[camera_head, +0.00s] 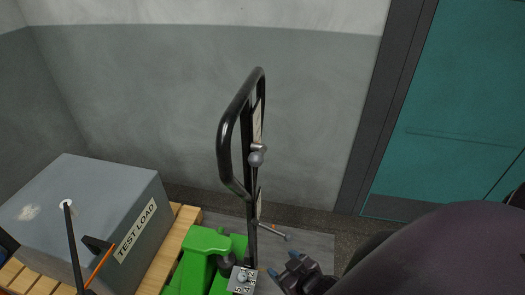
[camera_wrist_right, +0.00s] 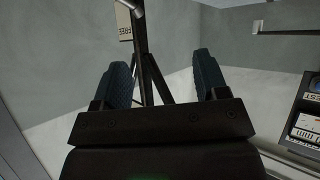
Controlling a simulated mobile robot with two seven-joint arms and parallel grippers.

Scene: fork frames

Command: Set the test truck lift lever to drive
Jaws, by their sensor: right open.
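The test truck is green (camera_head: 206,250), with a tall black loop handle (camera_head: 223,140) standing upright. A lever with a grey round knob (camera_head: 256,158) sits inside the handle loop; I cannot tell its setting. A label plate on the handle shows in the right wrist view (camera_wrist_right: 125,24), with "FREE" readable on it. My right gripper (camera_head: 292,268) is open and empty, low and to the right of the handle's foot. In the right wrist view its dark blue fingers (camera_wrist_right: 164,80) are apart, with black bars of the truck beyond them. My left gripper is not in view.
A grey test load box (camera_head: 90,200) stands on a wooden pallet (camera_head: 165,262) at the left. A thin metal rod (camera_head: 273,232) sticks out right from the handle's lower part. A grey wall is behind; a teal door (camera_head: 455,120) is at the right.

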